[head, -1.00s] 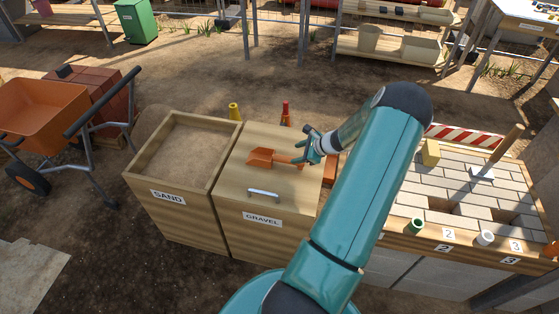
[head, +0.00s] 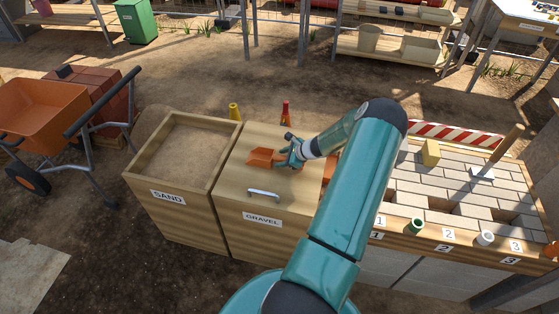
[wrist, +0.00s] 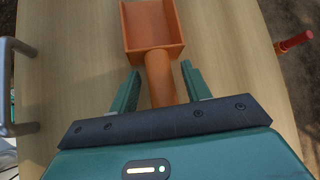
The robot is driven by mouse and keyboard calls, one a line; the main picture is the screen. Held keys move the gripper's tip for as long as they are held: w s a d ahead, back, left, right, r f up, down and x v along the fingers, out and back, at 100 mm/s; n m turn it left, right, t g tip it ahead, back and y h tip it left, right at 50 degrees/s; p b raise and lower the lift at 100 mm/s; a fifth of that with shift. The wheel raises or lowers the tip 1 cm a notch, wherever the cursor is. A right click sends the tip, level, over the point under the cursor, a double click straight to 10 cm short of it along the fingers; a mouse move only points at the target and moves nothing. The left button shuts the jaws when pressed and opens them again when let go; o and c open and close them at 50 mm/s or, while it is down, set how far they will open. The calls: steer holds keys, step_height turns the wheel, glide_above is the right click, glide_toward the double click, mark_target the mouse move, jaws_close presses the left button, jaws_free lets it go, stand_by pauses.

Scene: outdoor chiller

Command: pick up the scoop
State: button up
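The orange scoop (head: 264,157) lies on the closed wooden lid of the gravel bin (head: 236,181). In the wrist view the scoop (wrist: 152,28) has its square pan at the top and its round handle pointing toward me. My gripper (head: 288,158) is at the handle end of the scoop. In the wrist view my gripper (wrist: 160,82) is open, with one green finger on each side of the handle and gaps between fingers and handle. I cannot tell how high the fingers are over the lid.
A metal lid handle (head: 263,194) stands at the bin's front. The open sand bin (head: 185,150) is to the left. A red-topped bottle-like object (head: 286,116) stands behind the bin. A paver table (head: 460,190) is to the right, a wheelbarrow (head: 45,113) far left.

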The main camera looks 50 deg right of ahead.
jaws_close()
steer(key=shift+r, duration=0.15)
steer(key=shift+r, duration=0.6)
steer(key=s+a+r, duration=0.8)
steer(key=a+r, duration=0.3)
steer(key=shift+a+r, duration=0.2)
steer(key=shift+r, duration=0.1)
steer(key=shift+s, duration=0.15)
steer(key=c, duration=0.5)
jaws_free()
jaws_close()
